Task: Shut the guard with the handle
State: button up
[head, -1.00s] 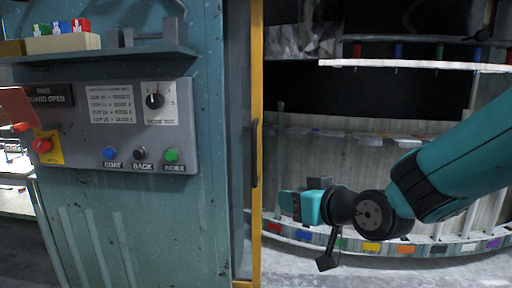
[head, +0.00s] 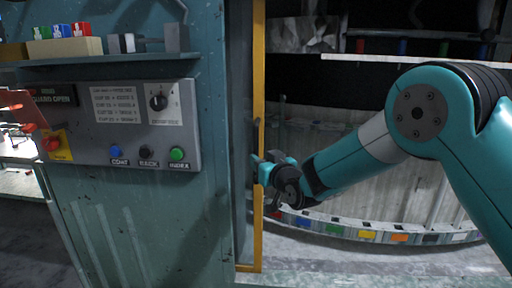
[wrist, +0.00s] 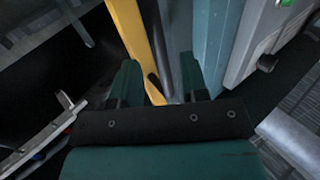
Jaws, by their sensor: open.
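The guard shows edge-on as a tall yellow-edged panel (head: 258,75) beside the teal cabinet, with the ring bay open to its right. Its dark upright handle (head: 256,133) is on the yellow edge, partly hidden low down by my gripper. My gripper (head: 262,168) is open at the guard's edge, by the handle's lower part. In the wrist view, the yellow edge (wrist: 131,38) and the dark handle (wrist: 156,86) lie between the two spread fingers of my gripper (wrist: 160,85). I cannot tell whether either finger touches the handle.
A control panel (head: 133,140) with buttons and a dial is on the teal cabinet (head: 110,220), left of the guard; its display reads guard open. A shelf (head: 100,59) with blocks is above it. A curved rack with coloured tags (head: 333,229) runs through the bay.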

jog(key=shift+p+x, duration=0.6)
jog(key=shift+x, duration=1.4)
jog(key=shift+c, duration=0.2)
grip_shut()
